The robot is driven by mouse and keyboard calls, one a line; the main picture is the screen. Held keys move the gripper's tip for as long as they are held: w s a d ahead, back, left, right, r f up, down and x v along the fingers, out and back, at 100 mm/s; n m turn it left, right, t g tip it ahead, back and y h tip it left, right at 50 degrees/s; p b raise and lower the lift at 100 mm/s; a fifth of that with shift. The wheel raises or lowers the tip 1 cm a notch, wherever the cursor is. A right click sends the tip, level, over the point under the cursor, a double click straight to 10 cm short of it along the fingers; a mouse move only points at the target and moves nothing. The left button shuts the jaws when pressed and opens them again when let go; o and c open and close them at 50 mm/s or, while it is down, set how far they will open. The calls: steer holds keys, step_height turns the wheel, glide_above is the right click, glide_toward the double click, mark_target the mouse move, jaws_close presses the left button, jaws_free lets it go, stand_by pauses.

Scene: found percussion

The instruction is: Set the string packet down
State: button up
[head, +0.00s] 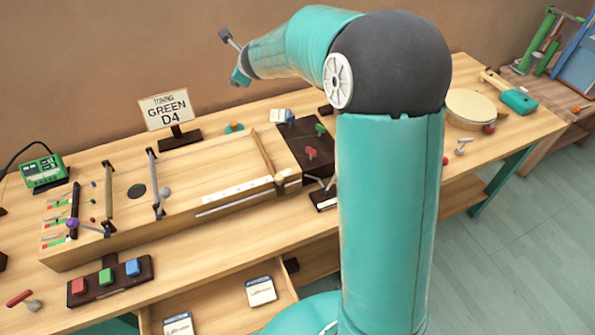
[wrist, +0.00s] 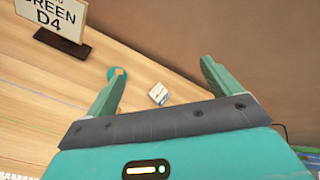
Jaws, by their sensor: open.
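A small white and blue string packet (wrist: 158,94) lies on the wooden bench top near the wall. In the wrist view it shows between the fingers of my gripper (wrist: 163,74), which are open and apart from it. The packet also shows in the head view (head: 281,115), at the back of the bench beside a dark board. My gripper (head: 236,62) is raised well above the bench at the upper left of my arm, with nothing held in it. Two similar packets (head: 261,290) lie in the open drawer at the front.
A "GREEN D4" sign (head: 168,113) stands at the back. A long wooden string instrument (head: 190,215) fills the middle bench. A teal round item (head: 235,128) lies near the packet. A drum (head: 476,108) and mallet stand right. My arm hides part of the bench.

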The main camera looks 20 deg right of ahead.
steer(key=s+a+r+n+g+y, duration=0.15)
steer(key=s+a+r+n, duration=0.25)
steer(key=s+n, duration=0.45)
steer(key=s+a+r+n+y, duration=0.2)
steer(key=s+a+r+n, duration=0.25)
steer(key=s+n, duration=0.4)
steer(key=s+d+f+n+g+h, duration=0.1)
steer(key=s+f+n, duration=0.1)
steer(key=s, duration=0.6)
steer(key=s+d+f+n+g+h, duration=0.1)
steer(key=s+n, duration=0.3)
steer(key=s, duration=0.5)
steer(key=s+d+f+n+g+h, duration=0.1)
steer(key=s+d+f+n+g, duration=0.1)
steer(key=s, duration=0.7)
steer(key=shift+s+d+f+n+g, duration=0.15)
steer(key=shift+d+f+n+g, duration=0.35)
steer(key=shift+n, duration=0.6)
steer(key=shift+f, duration=0.1)
